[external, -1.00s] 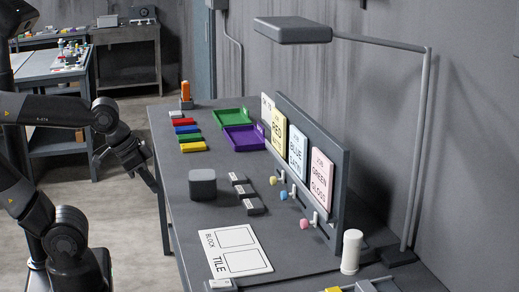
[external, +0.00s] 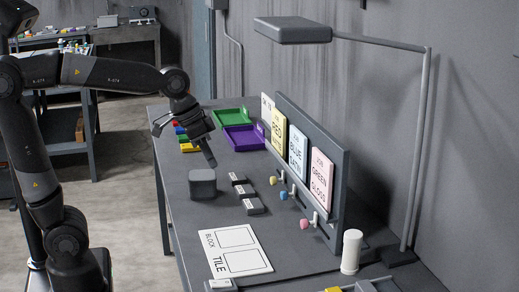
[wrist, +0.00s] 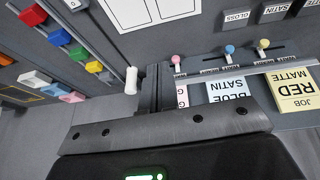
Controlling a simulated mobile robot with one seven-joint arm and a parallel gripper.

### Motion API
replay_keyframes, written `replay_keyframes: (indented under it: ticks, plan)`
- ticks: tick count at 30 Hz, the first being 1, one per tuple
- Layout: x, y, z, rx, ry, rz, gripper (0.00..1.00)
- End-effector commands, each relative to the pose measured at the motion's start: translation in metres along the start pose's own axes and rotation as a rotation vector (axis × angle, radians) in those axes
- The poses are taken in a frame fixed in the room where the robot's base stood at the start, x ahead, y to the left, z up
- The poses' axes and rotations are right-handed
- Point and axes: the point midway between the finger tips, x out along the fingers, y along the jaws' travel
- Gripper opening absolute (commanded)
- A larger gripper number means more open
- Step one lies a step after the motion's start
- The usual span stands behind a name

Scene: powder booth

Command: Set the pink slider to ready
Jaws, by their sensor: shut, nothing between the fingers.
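The pink slider (external: 304,224) is a small knob low on the grey upright board, below the pink GREEN GLOSS card (external: 320,180). It also shows in the wrist view (wrist: 176,60), just right of my fingertips in the picture. The small label beside it is too blurred to read. My gripper (external: 211,162) is shut and empty, above the table behind the dark grey block, well left of the slider. In the wrist view my gripper (wrist: 158,70) hides part of the pink card.
The blue slider (external: 284,195) and yellow slider (external: 273,180) sit along the same board. A dark grey block (external: 202,186), small label blocks (external: 252,206) and a white cylinder (external: 351,252) stand nearby. A lamp (external: 292,30) overhangs. The table before the pink slider is fairly clear.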

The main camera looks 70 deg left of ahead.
Motion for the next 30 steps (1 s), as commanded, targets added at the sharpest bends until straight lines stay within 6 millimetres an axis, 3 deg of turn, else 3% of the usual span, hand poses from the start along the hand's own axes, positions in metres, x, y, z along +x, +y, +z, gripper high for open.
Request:
replay_keyframes:
  ticks: [6,18,24,30]
  plan:
    - [0.025,-0.013,-0.053,-0.004,-0.031,0.03,0.0]
    - [0.088,-0.043,-0.137,-0.011,-0.073,0.092,0.0]
    - [0.118,-0.058,-0.164,-0.012,-0.083,0.117,0.0]
    - [0.132,-0.065,-0.175,-0.012,-0.087,0.13,0.0]
